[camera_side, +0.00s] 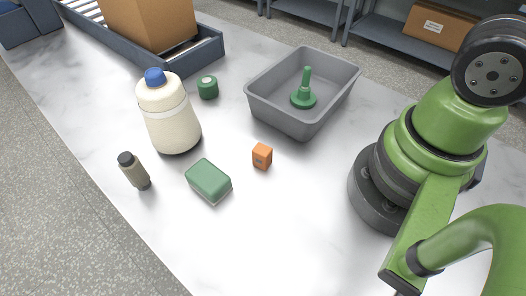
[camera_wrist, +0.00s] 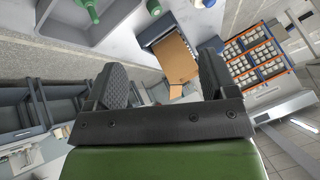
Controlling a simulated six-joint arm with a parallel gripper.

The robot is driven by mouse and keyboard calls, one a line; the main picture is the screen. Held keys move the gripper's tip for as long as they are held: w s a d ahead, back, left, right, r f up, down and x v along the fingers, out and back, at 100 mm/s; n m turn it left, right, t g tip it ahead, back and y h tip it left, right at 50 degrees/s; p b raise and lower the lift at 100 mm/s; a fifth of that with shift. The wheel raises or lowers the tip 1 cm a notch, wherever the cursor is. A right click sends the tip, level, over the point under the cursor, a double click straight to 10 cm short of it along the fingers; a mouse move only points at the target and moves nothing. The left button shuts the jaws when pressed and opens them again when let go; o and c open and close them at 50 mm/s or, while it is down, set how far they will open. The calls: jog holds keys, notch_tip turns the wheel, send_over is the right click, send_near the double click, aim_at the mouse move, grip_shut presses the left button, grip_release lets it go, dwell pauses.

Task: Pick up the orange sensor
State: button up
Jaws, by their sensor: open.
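The orange sensor (camera_side: 262,156) is a small orange block standing on the white marbled table, right of the green sponge and in front of the grey tray. It is not visible in the wrist view. My gripper (camera_wrist: 158,85) shows in the wrist view with its two dark fingers wide apart and nothing between them. The gripper's fingers are not visible in the side view, where only my green arm shows at the right, well apart from the sensor.
A grey tray (camera_side: 262,101) holds a green bobbin-like piece (camera_side: 304,92). A white bottle with blue cap (camera_side: 170,118), a green sponge (camera_side: 208,180), a small dark-capped bottle (camera_side: 134,172) and a green round piece (camera_side: 208,87) stand left. The table's front middle is clear.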

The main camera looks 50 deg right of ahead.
dwell(0.4)
jog(key=c, duration=0.4)
jog(key=n+g+h, duration=0.2)
jog(key=n+g, duration=0.4)
jog(key=g, duration=0.1)
send_over(261, 148)
notch_tip(261, 148, down, 21)
jog(key=shift+d+r, duration=0.1)
jog(key=shift+r, duration=0.05)
jog(key=shift+f, duration=5.2)
